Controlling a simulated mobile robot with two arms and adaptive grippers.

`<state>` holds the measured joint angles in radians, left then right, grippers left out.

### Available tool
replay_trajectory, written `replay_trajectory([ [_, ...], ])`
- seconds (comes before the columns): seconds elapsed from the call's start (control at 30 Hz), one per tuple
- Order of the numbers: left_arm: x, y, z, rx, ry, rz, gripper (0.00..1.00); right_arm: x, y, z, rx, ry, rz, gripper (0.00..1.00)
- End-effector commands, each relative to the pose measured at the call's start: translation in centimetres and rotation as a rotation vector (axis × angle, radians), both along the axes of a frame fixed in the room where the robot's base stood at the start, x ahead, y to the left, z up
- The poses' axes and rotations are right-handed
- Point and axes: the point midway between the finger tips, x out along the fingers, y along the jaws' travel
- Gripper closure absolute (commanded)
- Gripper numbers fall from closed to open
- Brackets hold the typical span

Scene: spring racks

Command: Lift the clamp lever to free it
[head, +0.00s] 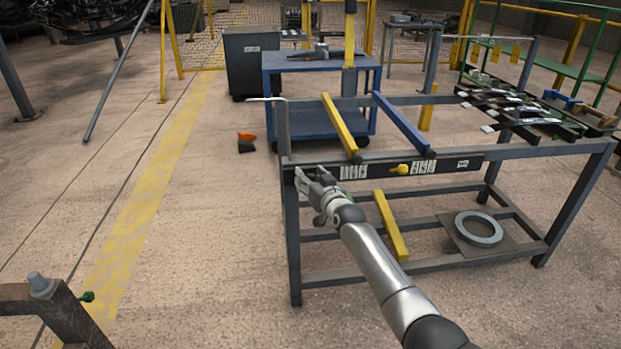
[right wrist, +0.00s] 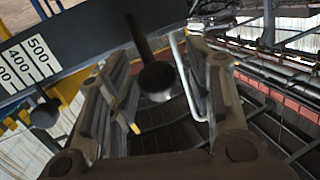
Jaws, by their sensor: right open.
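A dark rod with a round end (right wrist: 157,78), which looks like the clamp lever, comes down from the dark scale rail in the right wrist view. Its round end shows between the two fingers of my right gripper (right wrist: 165,110). The fingers are spread on either side of it, and I see no clear contact. In the head view my right gripper (head: 312,180) is at the left end of the rail (head: 440,166) and hides the lever there. A yellow knob (head: 400,169) sits farther right on the rail. My left gripper is not in view.
The rail is on a grey frame table (head: 292,250). A yellow bar (head: 341,126) and a blue bar (head: 404,124) lie across its top. A grey ring (head: 479,229) rests on the lower shelf. A thin bent white rod (right wrist: 184,75) passes close to the lever. Floor at left is open.

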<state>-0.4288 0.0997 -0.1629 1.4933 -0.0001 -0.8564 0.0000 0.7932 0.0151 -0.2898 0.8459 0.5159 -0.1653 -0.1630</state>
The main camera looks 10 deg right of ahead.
Motion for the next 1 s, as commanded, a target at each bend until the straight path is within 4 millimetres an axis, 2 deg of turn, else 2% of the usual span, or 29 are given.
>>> replay_trajectory([
  [0.17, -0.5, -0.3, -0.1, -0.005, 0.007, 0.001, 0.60, -0.2, 0.0, -0.2, -0.001, 0.004, 0.001, 0.53],
  [0.37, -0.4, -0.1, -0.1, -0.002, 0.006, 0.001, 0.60, -1.3, -0.1, -0.2, 0.003, 0.004, 0.004, 0.53],
  [1.0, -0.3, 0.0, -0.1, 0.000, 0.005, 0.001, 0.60, -8.9, -2.4, 0.9, -0.001, 0.001, -0.001, 0.53],
])
